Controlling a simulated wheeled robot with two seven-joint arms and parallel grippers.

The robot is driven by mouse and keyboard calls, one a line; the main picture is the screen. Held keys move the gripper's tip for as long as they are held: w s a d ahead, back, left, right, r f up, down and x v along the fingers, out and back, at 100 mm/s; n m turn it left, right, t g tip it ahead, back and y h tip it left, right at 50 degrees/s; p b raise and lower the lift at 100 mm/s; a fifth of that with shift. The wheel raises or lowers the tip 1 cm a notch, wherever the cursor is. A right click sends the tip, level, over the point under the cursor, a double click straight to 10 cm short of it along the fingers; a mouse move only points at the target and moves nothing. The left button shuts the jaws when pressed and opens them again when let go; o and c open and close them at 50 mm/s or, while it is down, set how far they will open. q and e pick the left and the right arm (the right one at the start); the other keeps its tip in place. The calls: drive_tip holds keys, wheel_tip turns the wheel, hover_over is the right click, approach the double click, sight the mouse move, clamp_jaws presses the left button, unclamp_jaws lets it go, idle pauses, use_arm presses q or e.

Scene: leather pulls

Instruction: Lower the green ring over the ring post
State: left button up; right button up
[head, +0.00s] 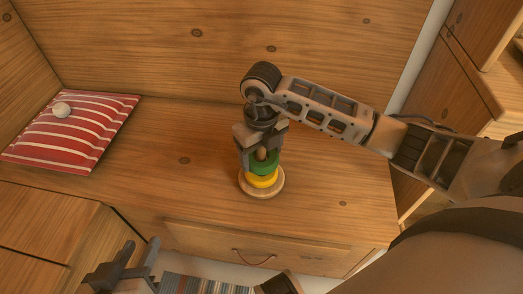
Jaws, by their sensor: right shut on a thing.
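The ring post stands on the wooden top with a pale round base (276,190) and a yellow ring (262,181) low on it. The green ring (266,168) is just above the yellow ring; the post's wooden tip shows in its middle, so it looks to be around the post. Whether it touches the yellow ring I cannot tell. My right gripper (258,160) points down from above, shut on the green ring and hiding part of it. My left gripper (138,252) is at the bottom left, open and empty, far from the post.
A drawer front with a leather pull (253,260) is below the post. The wooden top (180,185) around the post is clear.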

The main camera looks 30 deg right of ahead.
drive_tip(key=shift+f+b, duration=0.3)
drive_tip(key=shift+f, duration=0.2)
drive_tip(key=shift+f+b, duration=0.4)
drive_tip(key=shift+f, duration=0.2)
use_arm(q)
drive_tip(key=shift+w+f, duration=0.1)
drive_tip(key=shift+f, duration=0.15)
use_arm(e)
drive_tip(key=o, duration=1)
drive_tip(key=shift+o, duration=0.2)
drive_tip(key=shift+r, duration=0.15)
drive_tip(key=shift+r+p, duration=0.25)
drive_tip(key=shift+p, duration=0.1)
wheel_tip(320, 180, up, 7)
drive_tip(key=p, duration=0.6)
drive_tip(key=shift+r, duration=0.15)
use_arm(q)
wheel_tip(320, 180, up, 6)
drive_tip(key=shift+f, duration=0.25)
